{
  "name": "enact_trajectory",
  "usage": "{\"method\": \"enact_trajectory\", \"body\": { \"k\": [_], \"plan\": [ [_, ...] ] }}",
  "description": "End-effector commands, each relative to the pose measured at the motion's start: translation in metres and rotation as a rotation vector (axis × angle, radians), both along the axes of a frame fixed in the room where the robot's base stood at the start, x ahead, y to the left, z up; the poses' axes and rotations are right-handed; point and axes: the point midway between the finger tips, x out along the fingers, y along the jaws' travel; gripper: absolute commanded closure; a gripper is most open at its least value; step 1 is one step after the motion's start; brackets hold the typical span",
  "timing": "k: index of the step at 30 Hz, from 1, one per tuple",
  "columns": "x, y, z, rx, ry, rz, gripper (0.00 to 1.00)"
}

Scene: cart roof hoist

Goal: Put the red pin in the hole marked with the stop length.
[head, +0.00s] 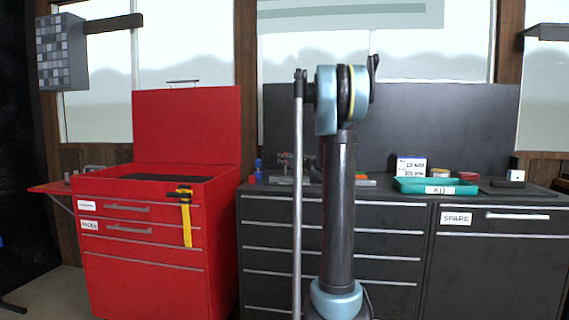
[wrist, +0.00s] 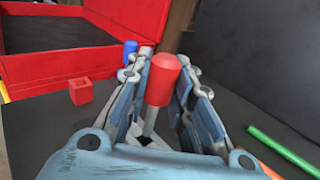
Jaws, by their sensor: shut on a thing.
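The red pin (wrist: 163,80) has a thick red head and a thin grey shaft. In the wrist view my gripper (wrist: 160,100) is shut on it, with a finger on each side, and the pin stands roughly upright, slightly tilted. Its lower end is hidden by the gripper body. I cannot make out a hole marked with a stop length in either view. A white card (head: 411,166) on the bench carries print too small to read surely.
A red tool cabinet (head: 150,255) with an open lid stands left; a yellow caliper (head: 186,215) hangs on it. A blue cylinder (wrist: 130,50), a small red cube (wrist: 81,91) and a green rod (wrist: 283,150) lie near my gripper. A teal tray (head: 410,186) stands right.

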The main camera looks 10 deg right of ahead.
Motion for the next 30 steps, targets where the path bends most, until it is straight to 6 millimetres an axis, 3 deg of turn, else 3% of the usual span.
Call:
{"method": "enact_trajectory", "body": {
  "k": [30],
  "plan": [
    [0.0, 0.0, -0.019, 0.0, 0.0, 0.0, 1.0]
  ]
}}
